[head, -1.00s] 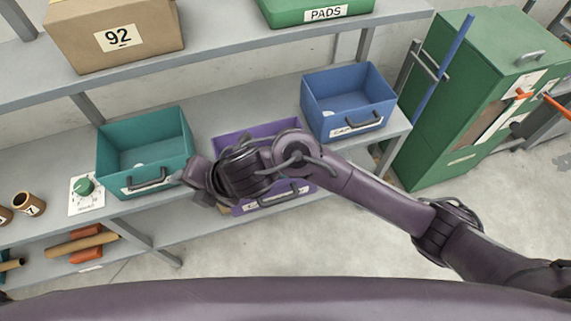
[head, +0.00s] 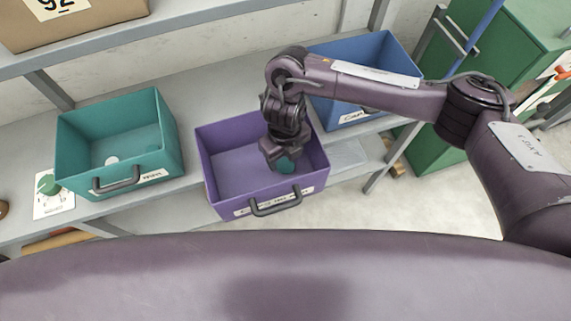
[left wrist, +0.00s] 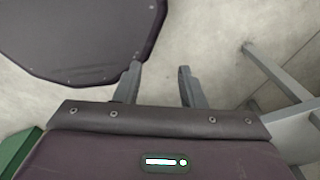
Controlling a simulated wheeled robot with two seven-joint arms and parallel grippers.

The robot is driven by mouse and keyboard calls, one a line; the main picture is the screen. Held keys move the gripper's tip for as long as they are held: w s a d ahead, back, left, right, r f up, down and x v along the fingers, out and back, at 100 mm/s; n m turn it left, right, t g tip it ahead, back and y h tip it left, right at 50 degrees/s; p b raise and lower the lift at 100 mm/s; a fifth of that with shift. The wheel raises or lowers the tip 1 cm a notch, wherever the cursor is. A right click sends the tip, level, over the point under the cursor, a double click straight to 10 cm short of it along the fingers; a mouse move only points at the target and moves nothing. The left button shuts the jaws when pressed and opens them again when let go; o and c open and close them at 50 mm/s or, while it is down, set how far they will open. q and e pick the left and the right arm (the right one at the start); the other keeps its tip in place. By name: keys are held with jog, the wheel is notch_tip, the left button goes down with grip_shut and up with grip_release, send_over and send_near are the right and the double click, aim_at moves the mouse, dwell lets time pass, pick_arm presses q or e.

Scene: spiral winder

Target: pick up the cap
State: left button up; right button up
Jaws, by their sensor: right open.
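The gripper is open and reaches down into the right part of the purple bin (head: 225,174).
A teal bin (head: 75,150) with a small white disc (head: 111,160) stands left of the purple bin. A blue bin (head: 380,52) stands to the right, partly behind my right arm. A green knob on a card (head: 50,188) lies at the left. A green cabinet (head: 425,140) stands at the right.

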aim_at(286, 166)
jog(key=f, duration=0.4)
jog(key=shift+w+d+f, duration=0.1)
jog(key=shift+d, duration=0.1)
jog(key=shift+f+p, duration=0.3)
jog(key=shift+f, duration=0.15)
jog(key=shift+c, duration=1.4)
pick_arm(q)
jog(key=shift+w+r, duration=0.2)
jog(key=shift+w, duration=0.35)
jog(key=shift+w+r, duration=0.15)
jog(key=shift+w, duration=0.4)
pick_arm(e)
jog(key=c, duration=0.6)
